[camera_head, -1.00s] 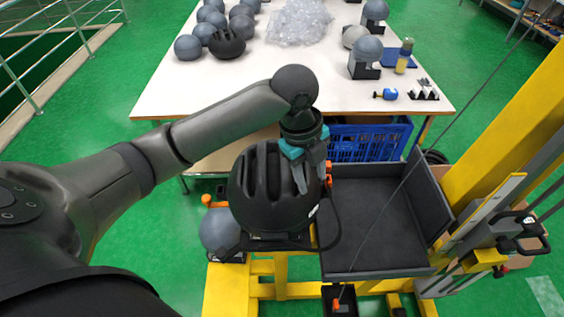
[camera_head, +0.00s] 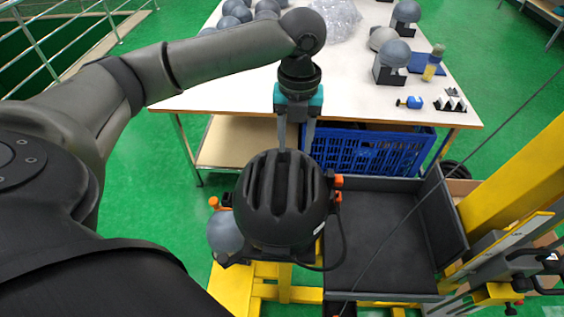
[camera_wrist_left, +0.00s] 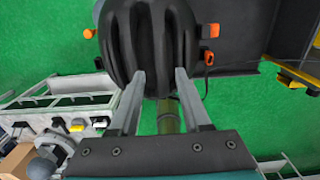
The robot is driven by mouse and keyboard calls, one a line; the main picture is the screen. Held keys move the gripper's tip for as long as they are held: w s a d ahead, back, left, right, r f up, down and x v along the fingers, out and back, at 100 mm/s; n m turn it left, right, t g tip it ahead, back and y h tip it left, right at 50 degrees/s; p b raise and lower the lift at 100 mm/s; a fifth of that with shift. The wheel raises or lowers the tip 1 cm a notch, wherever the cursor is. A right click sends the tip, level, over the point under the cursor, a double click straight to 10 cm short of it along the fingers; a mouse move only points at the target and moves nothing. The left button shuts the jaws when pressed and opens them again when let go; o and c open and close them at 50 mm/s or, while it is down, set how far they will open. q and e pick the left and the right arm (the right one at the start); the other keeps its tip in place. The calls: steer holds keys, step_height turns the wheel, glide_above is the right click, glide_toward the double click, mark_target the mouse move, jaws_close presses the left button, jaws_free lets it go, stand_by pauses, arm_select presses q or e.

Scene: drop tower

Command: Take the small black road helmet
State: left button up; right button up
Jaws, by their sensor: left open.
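A black vented helmet (camera_head: 283,200) sits on the headform mount of the yellow drop tower, and its rounded ribs face me. It also fills the upper middle of the left wrist view (camera_wrist_left: 152,42). My left gripper (camera_head: 295,145) is open and empty, pointing down at the far side of the helmet. In the left wrist view, its two spread fingers (camera_wrist_left: 161,72) overlap the helmet's near edge. I cannot tell whether they touch it. My right gripper is not in view.
A grey ball-shaped headform (camera_head: 225,235) is left of the helmet. A dark tray (camera_head: 375,240) and yellow tower frame (camera_head: 525,185) are on the right. A blue crate (camera_head: 370,150) stands below the white table (camera_head: 345,95), which holds grey headforms and clear plastic wrap.

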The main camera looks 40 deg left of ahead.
mark_target(294, 168)
arm_select(q)
steer(key=f, duration=0.7)
steer(key=shift+w+a+f, duration=0.1)
steer(key=shift+w+f, duration=0.1)
steer(key=shift+f, duration=0.2)
jaws_close()
steer(key=shift+r, duration=0.1)
stand_by(1.0)
